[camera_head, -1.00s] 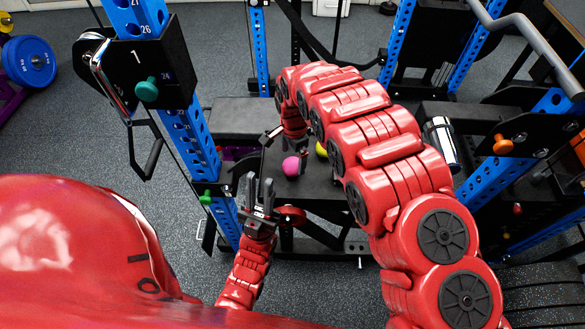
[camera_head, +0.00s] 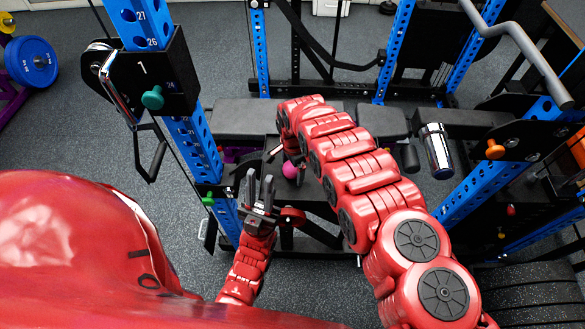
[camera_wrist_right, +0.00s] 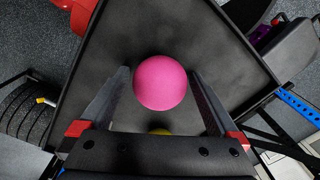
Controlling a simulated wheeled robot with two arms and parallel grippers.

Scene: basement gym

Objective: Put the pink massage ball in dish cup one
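In the right wrist view the pink ball (camera_wrist_right: 160,82) lies between the fingertips of my right gripper (camera_wrist_right: 160,72). The fingers stand open on both sides, with a narrow gap to the ball. My left gripper (camera_head: 260,190) is empty, fingers up and apart, left of the ball. I cannot make out dish cup one.
Blue rack posts (camera_head: 190,140) stand at left and right. A dark padded bench (camera_head: 235,118) lies behind the ball. A chrome cylinder (camera_head: 437,148) and a black-topped pad are to the right of my arm. Grey floor is open at the left.

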